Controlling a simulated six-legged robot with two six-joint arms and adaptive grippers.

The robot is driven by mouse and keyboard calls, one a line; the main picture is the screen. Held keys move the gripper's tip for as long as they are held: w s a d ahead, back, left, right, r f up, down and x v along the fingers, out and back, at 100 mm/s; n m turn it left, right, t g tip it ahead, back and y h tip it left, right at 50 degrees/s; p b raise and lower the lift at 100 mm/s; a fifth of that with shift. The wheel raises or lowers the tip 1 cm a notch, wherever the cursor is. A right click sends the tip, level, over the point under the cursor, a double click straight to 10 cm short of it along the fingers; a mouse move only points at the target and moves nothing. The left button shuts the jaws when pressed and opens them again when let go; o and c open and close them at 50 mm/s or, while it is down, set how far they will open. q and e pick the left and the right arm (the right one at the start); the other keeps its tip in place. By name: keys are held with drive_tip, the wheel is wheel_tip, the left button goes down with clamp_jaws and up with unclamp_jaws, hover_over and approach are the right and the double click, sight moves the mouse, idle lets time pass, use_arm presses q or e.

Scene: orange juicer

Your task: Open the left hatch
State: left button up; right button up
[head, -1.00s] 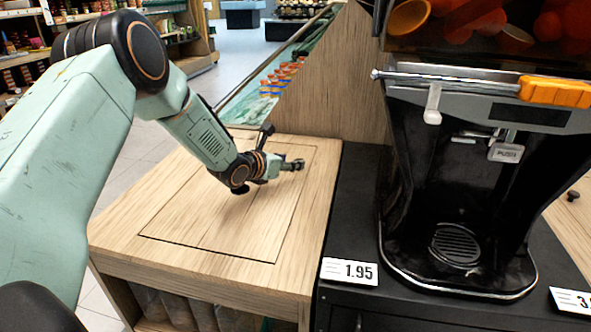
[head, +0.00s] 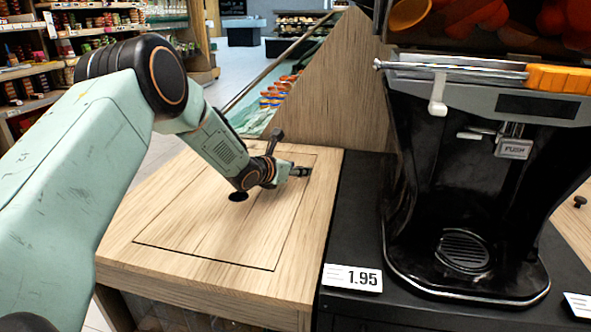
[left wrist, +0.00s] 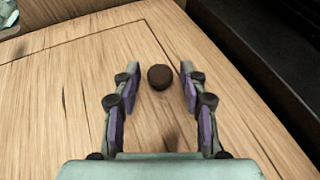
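The left hatch (head: 186,226) is a closed square wooden panel, outlined by dark seams in the light wooden counter; it also fills much of the left wrist view (left wrist: 60,110). A dark round knob (head: 238,196) shows on it in the head view, below my wrist. My left gripper (head: 304,171) is over the hatch's far right part in the head view. In the left wrist view, the gripper (left wrist: 160,80) is open, with a dark brown knob (left wrist: 160,77) framed between its fingertips. I cannot tell how high the fingers are above it. My right gripper is not in view.
The black and orange juicer (head: 465,200) stands right of the hatch on a black counter (head: 350,230) with a price tag (head: 352,278). A slanted wooden board (head: 335,90) rises behind. Another knob (head: 580,202) is at the far right. The hatch's top is clear.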

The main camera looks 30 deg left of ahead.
use_arm(q)
clamp_jaws()
drive_tip(key=shift+r, duration=0.1)
idle(0.5)
